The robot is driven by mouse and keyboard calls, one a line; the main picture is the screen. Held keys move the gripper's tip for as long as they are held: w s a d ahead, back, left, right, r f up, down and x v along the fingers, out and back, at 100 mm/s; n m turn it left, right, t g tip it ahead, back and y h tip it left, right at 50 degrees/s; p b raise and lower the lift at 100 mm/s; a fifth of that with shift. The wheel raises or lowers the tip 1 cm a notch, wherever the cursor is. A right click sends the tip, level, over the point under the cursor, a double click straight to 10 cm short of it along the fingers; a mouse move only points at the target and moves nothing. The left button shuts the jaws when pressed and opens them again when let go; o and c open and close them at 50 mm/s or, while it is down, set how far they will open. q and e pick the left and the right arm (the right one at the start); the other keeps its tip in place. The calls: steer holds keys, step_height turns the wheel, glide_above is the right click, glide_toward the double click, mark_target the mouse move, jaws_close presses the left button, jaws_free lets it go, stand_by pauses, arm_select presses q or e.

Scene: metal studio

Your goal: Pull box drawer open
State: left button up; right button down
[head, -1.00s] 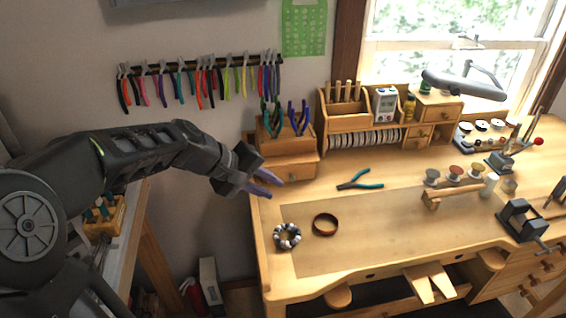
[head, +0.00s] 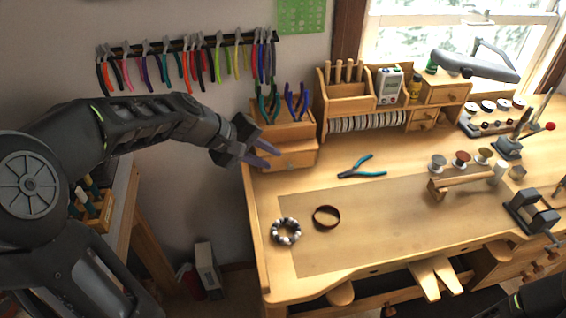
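A small wooden box (head: 308,132) with a drawer (head: 298,160) in its front stands at the back left of the workbench. Pliers with teal and blue handles stand in its top. The drawer looks shut, with a small dark knob on its face. My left gripper (head: 268,156) is open and empty, just left of the drawer front. Its purple-grey fingers point right, towards the drawer, and overlap the left part of the box in the picture. I cannot tell whether they touch it. My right gripper is out of view; only a dark part of my body shows at the lower right.
On the bench (head: 400,220) lie teal pliers (head: 362,168), a beaded bracelet (head: 286,231) and a dark ring (head: 326,216). A wooden organizer (head: 345,115) stands right of the box. Several pliers hang on a wall rail (head: 190,42). The bench in front of the drawer is clear.

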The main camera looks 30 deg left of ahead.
mark_target(288, 166)
arm_select(q)
steer(key=x, duration=0.6)
steer(key=shift+w+f, duration=0.1)
steer(key=shift+f, duration=0.1)
jaws_close()
stand_by(1.2)
